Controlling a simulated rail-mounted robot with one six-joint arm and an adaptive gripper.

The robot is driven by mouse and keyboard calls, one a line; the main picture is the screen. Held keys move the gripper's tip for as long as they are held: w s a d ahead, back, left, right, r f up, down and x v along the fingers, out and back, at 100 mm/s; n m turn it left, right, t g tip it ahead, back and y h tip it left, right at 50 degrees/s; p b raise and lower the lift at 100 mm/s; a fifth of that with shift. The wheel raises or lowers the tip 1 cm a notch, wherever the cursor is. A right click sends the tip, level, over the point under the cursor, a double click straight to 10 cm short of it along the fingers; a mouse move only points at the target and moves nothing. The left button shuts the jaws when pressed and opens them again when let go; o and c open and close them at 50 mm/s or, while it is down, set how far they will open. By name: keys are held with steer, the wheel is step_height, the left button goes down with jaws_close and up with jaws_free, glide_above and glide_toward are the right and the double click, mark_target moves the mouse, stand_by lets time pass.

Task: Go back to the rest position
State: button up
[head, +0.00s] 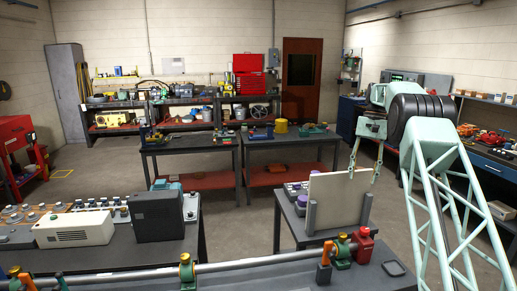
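My gripper (364,174) is in the right half of the head view, hanging fingers down from my pale green arm. Its two slim fingers are spread apart, and I see nothing held between them. The fingertips are close to the top right corner of an upright beige panel (336,198) that stands between grey posts on a small dark table. In the picture the left finger overlaps this corner. I cannot tell whether the finger touches the panel.
Purple-topped parts (301,201) sit left of the panel. A long shaft (225,266) with bearing stands crosses the front table. A dark box (157,215) and a white box (74,229) stand left. Workbenches (185,143) fill the back. Open floor lies between the tables.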

steer(key=s+a+r+n+t+b, duration=0.1)
steer(key=s+a+r, duration=0.3)
steer(key=s+r, duration=0.25)
steer(key=s+a+r+b, duration=0.1)
steer(key=s+a+r, duration=0.35)
steer(key=r, duration=0.35)
steer(key=s+a+r+n+t+h+b, duration=0.1)
steer(key=s+a+r, duration=0.25)
steer(key=s, duration=0.65)
steer(key=s+a+r+n+t+b, duration=0.1)
steer(key=s+a+r+b, duration=0.2)
steer(key=s, duration=0.6)
steer(key=s+a+f+n+t, duration=0.1)
steer(key=s+a+f, duration=0.15)
steer(key=s, duration=0.75)
steer(key=s+a+f+t, duration=0.1)
steer(key=s+a, duration=0.2)
steer(key=s, duration=0.8)
steer(key=s+a+f+b, duration=0.1)
steer(key=s+f, duration=0.4)
steer(key=s, duration=0.4)
steer(key=s+a+f+n+t+b, duration=0.1)
steer(key=s+f+b, duration=0.1)
steer(key=s+f, duration=0.4)
steer(key=s, duration=0.4)
steer(key=shift+f+h, duration=0.2)
steer(key=shift+h, duration=0.1)
